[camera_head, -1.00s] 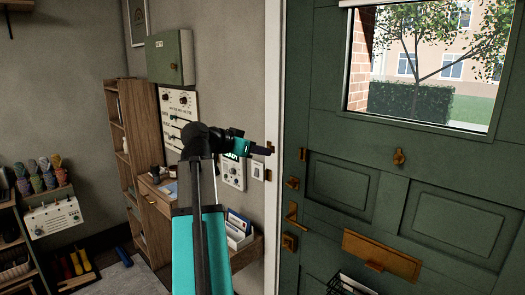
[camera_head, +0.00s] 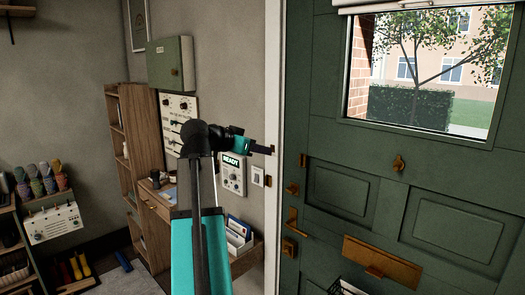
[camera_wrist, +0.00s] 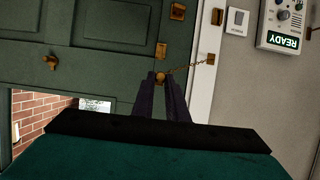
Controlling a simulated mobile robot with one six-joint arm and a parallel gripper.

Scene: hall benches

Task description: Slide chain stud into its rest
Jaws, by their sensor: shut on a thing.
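The brass chain stud (camera_wrist: 161,77) sits between the tips of my gripper (camera_wrist: 162,84) in the wrist view, in front of the green door (camera_wrist: 120,60). My gripper is shut on the stud. The thin chain (camera_wrist: 188,68) runs from it to a brass bracket (camera_wrist: 211,59) on the white frame. In the head view my gripper (camera_head: 268,150) is beside the frame, with a brass fitting (camera_head: 303,160) on the door to its right. I cannot tell which fitting is the rest, or whether the stud touches one.
The door has a latch handle (camera_head: 292,218), a knocker (camera_head: 399,162) and a letter plate (camera_head: 381,262). On the wall left of the frame are a READY panel (camera_head: 233,182) and a light switch (camera_head: 257,176). Below is a shelf with papers (camera_head: 240,230).

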